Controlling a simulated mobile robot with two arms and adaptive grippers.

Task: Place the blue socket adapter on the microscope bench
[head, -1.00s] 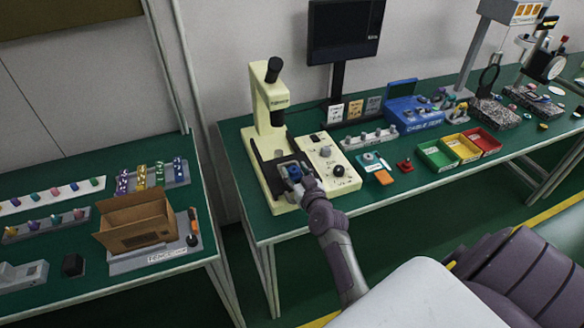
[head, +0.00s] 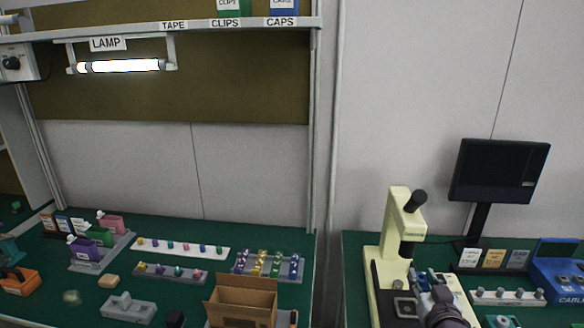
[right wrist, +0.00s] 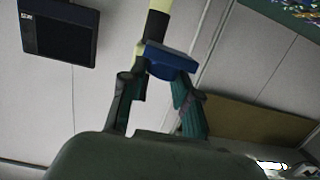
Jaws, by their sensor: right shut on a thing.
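My right gripper (head: 428,280) is low at the right of the head view, in front of the microscope (head: 388,240). The right wrist view shows the same gripper (right wrist: 158,82) with its two fingers on a blue block-like part, the blue socket adapter (right wrist: 168,62). The wrist view looks upward, so what lies under the adapter is hidden. In the head view the adapter is hard to make out at the gripper. The microscope bench (head: 354,262) has a green top; its front is cut off. My left gripper is not in view.
A dark monitor (head: 498,172) stands behind the microscope. A rack of small knobs (head: 508,297) and a blue case (head: 560,272) are to its right. The left bench holds a cardboard box (head: 243,300) and several small parts. A gap separates the benches.

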